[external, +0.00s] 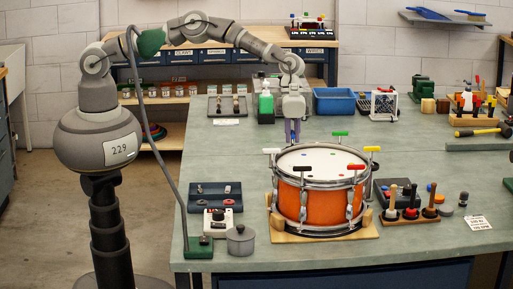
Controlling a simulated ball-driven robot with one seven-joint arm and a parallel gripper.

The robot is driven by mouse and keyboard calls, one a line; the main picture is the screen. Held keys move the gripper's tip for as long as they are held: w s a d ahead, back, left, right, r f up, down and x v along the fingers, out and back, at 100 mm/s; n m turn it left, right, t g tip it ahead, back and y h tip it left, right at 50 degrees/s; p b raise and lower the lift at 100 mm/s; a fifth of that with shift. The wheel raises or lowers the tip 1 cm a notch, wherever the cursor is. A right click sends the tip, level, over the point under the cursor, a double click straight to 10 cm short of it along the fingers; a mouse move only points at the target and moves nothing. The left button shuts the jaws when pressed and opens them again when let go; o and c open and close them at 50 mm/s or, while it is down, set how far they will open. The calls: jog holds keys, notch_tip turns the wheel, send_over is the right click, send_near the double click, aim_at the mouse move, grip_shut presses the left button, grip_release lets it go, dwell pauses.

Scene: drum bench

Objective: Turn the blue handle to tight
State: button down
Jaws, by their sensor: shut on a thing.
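The orange drum (318,204) stands on a wooden base with several coloured T-handles around its rim. A white handle (271,150) is at the left, a green one (340,133) at the back, a yellow one (372,149) at the right, and red (356,167) and black (302,168) ones at the front. My gripper (292,138) points down at the drum's back left rim, between the white and green handles. It is shut on the blue handle there, which it mostly hides. How far that handle is turned cannot be seen.
Mallets in a wooden rack (409,215) stand right of the drum. A grey pot (240,240), a white box (218,222) and a dark tray (214,195) lie to its left. A green bottle (265,106) and a blue bin (334,101) stand behind.

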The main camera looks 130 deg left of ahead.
jog(key=m, duration=0.2)
jog(key=m+g, duration=0.1)
jog(key=m, duration=0.2)
jog(key=shift+g+h, duration=0.3)
jog(key=shift+h, duration=0.1)
jog(key=shift+m, duration=0.3)
jog(key=c, duration=1.2)
grip_release()
jog(key=shift+o, duration=0.2)
jog(key=shift+a+r, duration=0.2)
jog(key=shift+r, duration=0.15)
jog(key=r+p, duration=0.2)
jog(key=r, duration=0.1)
jog(key=r+p, duration=0.2)
jog(key=r, duration=0.1)
jog(key=r+p, duration=0.3)
jog(key=shift+s+a, duration=0.15)
jog(key=shift+a, duration=0.25)
